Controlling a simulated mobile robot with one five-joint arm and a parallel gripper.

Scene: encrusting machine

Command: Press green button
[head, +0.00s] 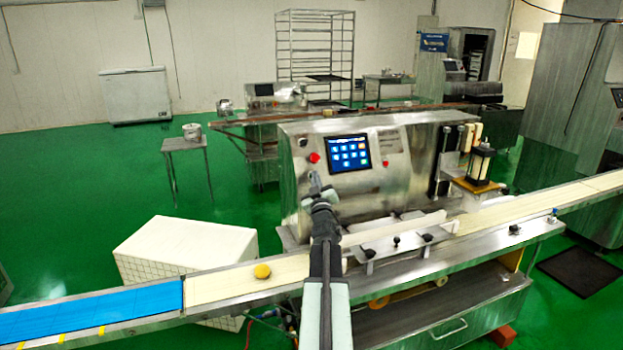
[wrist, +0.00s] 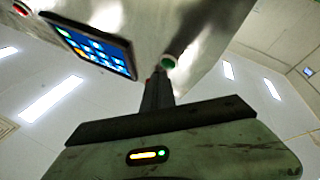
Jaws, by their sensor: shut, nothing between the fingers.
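The green button (wrist: 169,62) shows in the wrist view on the metal face of the encrusting machine (head: 360,185), near the touch screen. In the head view I cannot make it out; my gripper may be hiding it. My gripper (head: 314,180) is shut and empty, reaching up to the machine's front below the left red button. In the wrist view the tips of my gripper (wrist: 158,76) are right beside the green button, slightly below and left of it in the picture. I cannot tell whether they touch it.
The lit touch screen (head: 349,153) is right of my gripper, with a red button (head: 315,158) to its left and a small red one (head: 385,163) to its right. A conveyor belt (head: 225,283) with a yellow round piece (head: 262,271) runs along the front.

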